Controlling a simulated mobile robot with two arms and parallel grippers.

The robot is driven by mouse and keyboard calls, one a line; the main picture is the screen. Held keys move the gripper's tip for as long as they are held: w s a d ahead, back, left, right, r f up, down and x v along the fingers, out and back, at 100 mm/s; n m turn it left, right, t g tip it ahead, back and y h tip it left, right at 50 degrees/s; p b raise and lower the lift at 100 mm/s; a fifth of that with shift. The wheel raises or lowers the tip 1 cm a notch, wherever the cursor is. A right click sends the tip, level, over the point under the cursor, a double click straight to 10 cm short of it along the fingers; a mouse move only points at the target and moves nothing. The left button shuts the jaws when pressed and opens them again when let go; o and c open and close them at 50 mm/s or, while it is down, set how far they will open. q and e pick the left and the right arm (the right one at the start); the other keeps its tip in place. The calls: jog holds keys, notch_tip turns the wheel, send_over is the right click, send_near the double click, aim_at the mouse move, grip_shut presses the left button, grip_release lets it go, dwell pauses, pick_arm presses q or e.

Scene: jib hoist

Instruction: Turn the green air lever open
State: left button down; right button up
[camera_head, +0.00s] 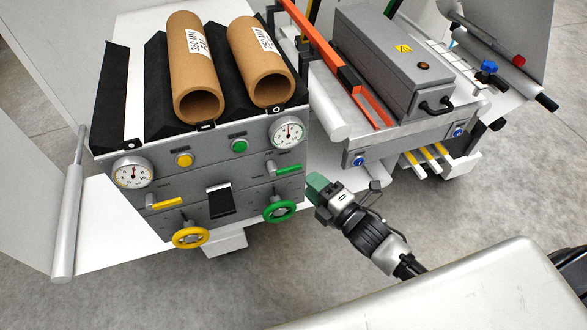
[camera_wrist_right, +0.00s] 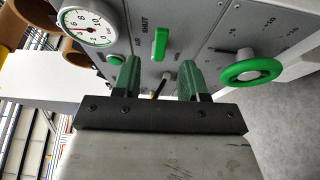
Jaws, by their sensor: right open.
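The green air lever (camera_head: 289,169) is a short bar on the right side of the grey control panel in the head view. It lies nearly level there, pointing right from its pivot. In the right wrist view the green lever (camera_wrist_right: 160,44) shows ahead of the fingers, beside the printed word SHUT. My right gripper (camera_head: 318,186) has green fingertips and is just right of and below the lever, apart from it. In the right wrist view my right gripper (camera_wrist_right: 159,80) is open, with nothing held between its fingers. My left gripper is not in view.
The panel also has a green handwheel (camera_head: 279,211), a green button (camera_head: 239,146), a dial gauge (camera_head: 288,133), a yellow lever (camera_head: 165,202) and a yellow handwheel (camera_head: 190,237). Cardboard tubes (camera_head: 193,62) lie on top. A grey box (camera_head: 393,62) stands at the right.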

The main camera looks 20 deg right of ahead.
aim_at(294, 170)
jog(key=x, duration=0.7)
jog(key=shift+w+a, duration=0.15)
jog(key=shift+w, duration=0.05)
grip_shut()
